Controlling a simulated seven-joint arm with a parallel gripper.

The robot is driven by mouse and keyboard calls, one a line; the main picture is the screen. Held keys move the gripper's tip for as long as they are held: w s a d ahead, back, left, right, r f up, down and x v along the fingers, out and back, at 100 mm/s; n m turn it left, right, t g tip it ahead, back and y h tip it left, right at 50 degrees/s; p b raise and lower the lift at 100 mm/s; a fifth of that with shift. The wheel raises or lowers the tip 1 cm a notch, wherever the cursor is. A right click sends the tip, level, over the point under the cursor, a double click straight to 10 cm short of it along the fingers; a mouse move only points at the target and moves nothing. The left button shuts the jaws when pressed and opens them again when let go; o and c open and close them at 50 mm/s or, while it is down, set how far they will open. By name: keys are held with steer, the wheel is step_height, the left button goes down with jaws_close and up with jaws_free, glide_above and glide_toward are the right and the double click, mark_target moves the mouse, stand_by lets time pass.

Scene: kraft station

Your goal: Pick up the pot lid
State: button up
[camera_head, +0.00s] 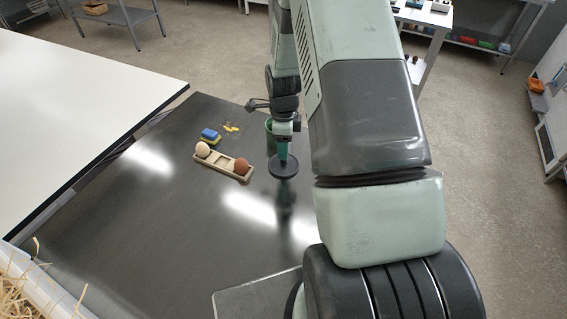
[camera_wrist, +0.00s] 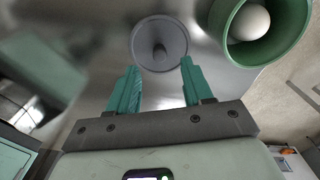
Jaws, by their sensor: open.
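The pot lid is a dark grey disc (camera_head: 284,168) on the dark table; in the wrist view the lid (camera_wrist: 147,35) shows a round knob at its middle. My gripper (camera_head: 283,156) is above the lid, pointing down. In the wrist view my gripper (camera_wrist: 159,72) is open, with its green fingers apart and the lid's knob just beyond the fingertips, roughly between them. Nothing is held. A green pot (camera_wrist: 238,48) with a white egg (camera_wrist: 252,22) in it stands to the right of the lid; in the head view the pot (camera_head: 269,126) is partly hidden by my arm.
A wooden holder (camera_head: 222,164) with a cream egg (camera_head: 202,149) and a brown egg (camera_head: 242,166) lies left of the lid. The table (camera_head: 150,230) is clear at front left.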

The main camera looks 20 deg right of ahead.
mark_target(284, 162)
steer(key=shift+f, duration=2.7)
jaws_close()
